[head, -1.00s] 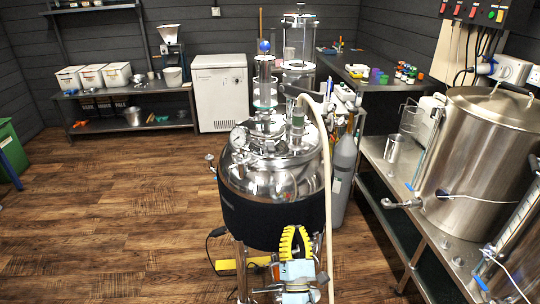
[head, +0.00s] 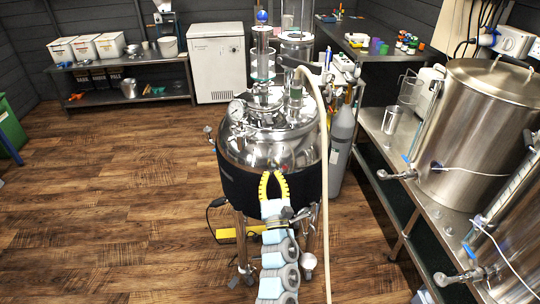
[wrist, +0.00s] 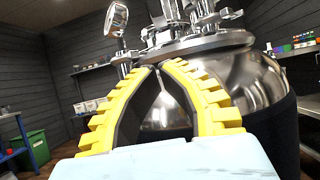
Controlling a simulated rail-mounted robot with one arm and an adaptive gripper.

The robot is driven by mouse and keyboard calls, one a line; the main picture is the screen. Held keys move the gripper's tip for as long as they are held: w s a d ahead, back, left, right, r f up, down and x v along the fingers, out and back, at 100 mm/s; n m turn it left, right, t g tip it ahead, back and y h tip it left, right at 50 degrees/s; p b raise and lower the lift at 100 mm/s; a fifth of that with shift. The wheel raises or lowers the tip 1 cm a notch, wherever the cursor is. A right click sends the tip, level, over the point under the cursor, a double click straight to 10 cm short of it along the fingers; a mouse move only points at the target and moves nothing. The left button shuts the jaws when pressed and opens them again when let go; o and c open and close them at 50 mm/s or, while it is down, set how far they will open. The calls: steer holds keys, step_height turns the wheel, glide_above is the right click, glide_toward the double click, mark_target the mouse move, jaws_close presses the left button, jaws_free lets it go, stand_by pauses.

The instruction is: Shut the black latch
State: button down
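The steel vessel (head: 270,146) with a domed lid and a dark jacket stands in the middle of the head view. I cannot pick out the black latch for certain among the lid fittings (head: 268,105). My gripper (head: 273,174) has yellow ribbed fingers and is in front of the vessel's dark jacket, pointing away from the camera. In the wrist view my gripper (wrist: 160,66) points toward the vessel's shiny dome (wrist: 240,75). Its fingertips lie close together and nothing shows held between them. A chrome fitting (wrist: 117,20) rises at upper left of the fingers.
A pale hose (head: 325,160) hangs down the vessel's right side. A steel bench (head: 400,165) with a large steel pot (head: 480,130) stands at right. A yellow object (head: 228,233) lies on the floor by the vessel's legs. The wooden floor (head: 110,200) at left is clear.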

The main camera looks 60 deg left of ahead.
steer(key=b, duration=0.1)
glide_toward(268, 118)
steer(key=a, duration=0.1)
steer(key=a+f, duration=0.1)
steer(key=w+a, duration=0.1)
steer(key=shift+w+a+f, duration=0.1)
steer(key=shift+a+f, duration=0.25)
steer(key=shift+a+r, duration=0.15)
steer(key=shift+r, duration=0.4)
steer(key=shift+a+r, duration=0.15)
steer(key=shift+r, duration=0.4)
steer(key=shift+w+a+r, duration=0.1)
steer(key=shift+r, duration=0.35)
steer(key=shift+w+a+r, duration=0.1)
steer(key=shift+w+r, duration=0.05)
steer(key=shift+r, duration=0.3)
steer(key=shift+s+a+r+p, duration=0.15)
steer(key=shift+r+p, duration=0.15)
steer(key=shift+p, duration=0.85)
steer(key=shift+f+h+p, duration=0.1)
steer(key=shift+h+p, duration=0.2)
